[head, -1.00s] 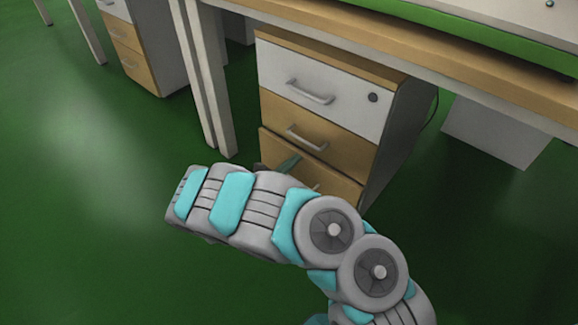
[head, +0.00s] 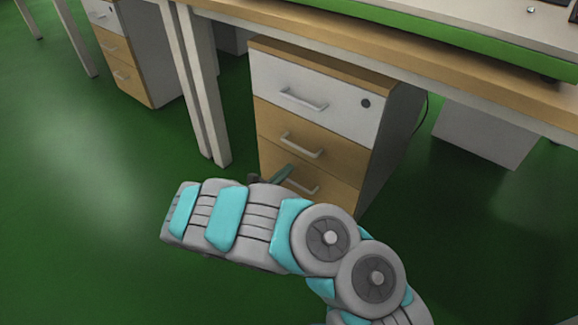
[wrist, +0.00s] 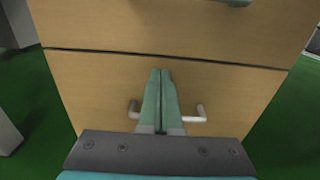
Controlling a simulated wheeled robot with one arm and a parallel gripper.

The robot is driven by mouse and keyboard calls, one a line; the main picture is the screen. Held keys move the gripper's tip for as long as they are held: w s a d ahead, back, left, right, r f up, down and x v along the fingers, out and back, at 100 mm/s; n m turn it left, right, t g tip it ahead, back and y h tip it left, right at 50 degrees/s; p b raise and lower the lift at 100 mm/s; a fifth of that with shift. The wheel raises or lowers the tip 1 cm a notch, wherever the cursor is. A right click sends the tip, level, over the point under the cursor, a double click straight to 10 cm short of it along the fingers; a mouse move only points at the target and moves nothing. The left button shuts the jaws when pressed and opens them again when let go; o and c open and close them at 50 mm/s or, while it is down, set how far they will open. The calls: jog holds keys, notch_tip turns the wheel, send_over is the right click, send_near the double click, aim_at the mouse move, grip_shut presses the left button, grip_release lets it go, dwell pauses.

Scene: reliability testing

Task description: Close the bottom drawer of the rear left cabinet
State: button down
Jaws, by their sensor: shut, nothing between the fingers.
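The near cabinet (head: 385,130) has a white top drawer and two wood-coloured drawers below. Its bottom drawer (head: 335,194) looks flush with the drawers above in the head view; my arm hides its lower part. In the wrist view, the bottom drawer front (wrist: 235,92) fills the middle, with a thin dark seam above it. My gripper (wrist: 160,74) is shut and empty, its teal fingertips against or very close to the drawer front, in front of the grey handle (wrist: 196,115) and hiding its middle. In the head view, my gripper (head: 287,170) is partly hidden behind my arm.
A desk (head: 430,62) with a green-edged top stands over the cabinet, its pale legs (head: 205,100) just left of it. Another drawer cabinet (head: 135,60) stands at the back left. A white panel (head: 490,130) is on the right. Green floor is open on the left.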

jog(key=v, duration=1)
jog(key=shift+s+a+p, duration=0.25)
jog(key=shift+p, duration=0.2)
jog(key=w+d+r+m+g+h+p, duration=0.1)
jog(key=d+r+m+g+h, duration=0.35)
jog(key=d+r, duration=0.45)
jog(key=s+d+r+m+g+y+p, duration=0.1)
jog(key=s+d+r+m+g, duration=0.5)
jog(key=d, duration=0.4)
jog(key=s+d+r+m+g+y+p, duration=0.1)
jog(key=s+d+r+m+g+p, duration=0.1)
jog(key=s+d+r+m+g, duration=0.55)
jog(key=s+d+r+m+y, duration=0.3)
jog(key=s+d+m, duration=0.1)
jog(key=s+d, duration=0.15)
jog(key=s+a+r+m+t+y+p, duration=0.1)
jog(key=s+a+r+m+y+p, duration=0.1)
jog(key=s, duration=0.6)
jog(key=s+a+r+m+t+y+p, duration=0.1)
jog(key=s+a+r+m+y+p, duration=0.1)
jog(key=s+a+m+y, duration=0.2)
jog(key=s+a+y, duration=0.3)
jog(key=s+y, duration=0.1)
jog(key=s, duration=0.1)
jog(key=shift+a, duration=0.25)
jog(key=shift+y, duration=0.25)
